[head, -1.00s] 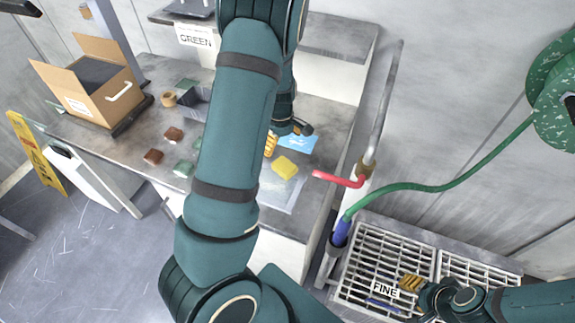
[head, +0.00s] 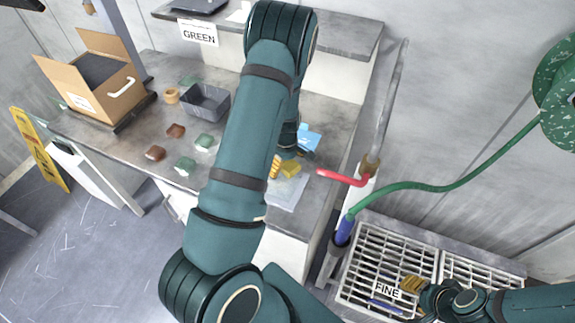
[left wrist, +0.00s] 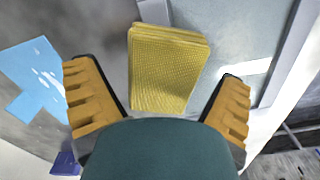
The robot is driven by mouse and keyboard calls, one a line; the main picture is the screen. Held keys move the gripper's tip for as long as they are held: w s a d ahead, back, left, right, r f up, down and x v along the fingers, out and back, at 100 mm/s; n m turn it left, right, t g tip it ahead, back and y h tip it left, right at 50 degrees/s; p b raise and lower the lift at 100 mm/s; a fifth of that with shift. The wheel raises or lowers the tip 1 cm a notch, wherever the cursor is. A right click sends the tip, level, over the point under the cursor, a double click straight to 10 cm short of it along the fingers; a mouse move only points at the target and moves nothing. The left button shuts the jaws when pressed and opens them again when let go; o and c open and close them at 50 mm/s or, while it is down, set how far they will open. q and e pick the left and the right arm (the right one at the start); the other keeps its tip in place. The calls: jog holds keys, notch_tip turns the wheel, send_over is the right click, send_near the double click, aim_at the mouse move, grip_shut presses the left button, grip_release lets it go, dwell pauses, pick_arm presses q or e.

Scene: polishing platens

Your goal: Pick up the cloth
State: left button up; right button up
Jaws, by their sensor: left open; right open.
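The cloth (head: 291,169) is a yellow folded pad on the right part of the bench, at the edge of a pale sheet or tray (head: 284,196). My left gripper (head: 285,163) is right above it and open. In the left wrist view the cloth (left wrist: 168,70) shows its waffle texture and lies between the two spread orange fingers (left wrist: 157,78), apart from both. My left arm hides part of the bench in the head view. My right gripper (head: 413,285) is open and empty over the grated floor at the lower right.
A light blue piece (head: 309,138) lies beside the cloth. Brown and green blocks (head: 185,166), a grey bin (head: 206,102) and a cardboard box (head: 98,85) stand further left. A red-handled pipe (head: 342,178) and a green hose (head: 440,187) are to the right.

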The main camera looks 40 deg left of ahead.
pick_arm(q)
jog(key=shift+r, duration=0.1)
jog(key=c, duration=1.2)
jog(key=shift+o, duration=0.2)
notch_tip(320, 180, up, 10)
jog(key=shift+r+p, duration=0.1)
jog(key=shift+p, duration=0.4)
jog(key=shift+s, duration=0.1)
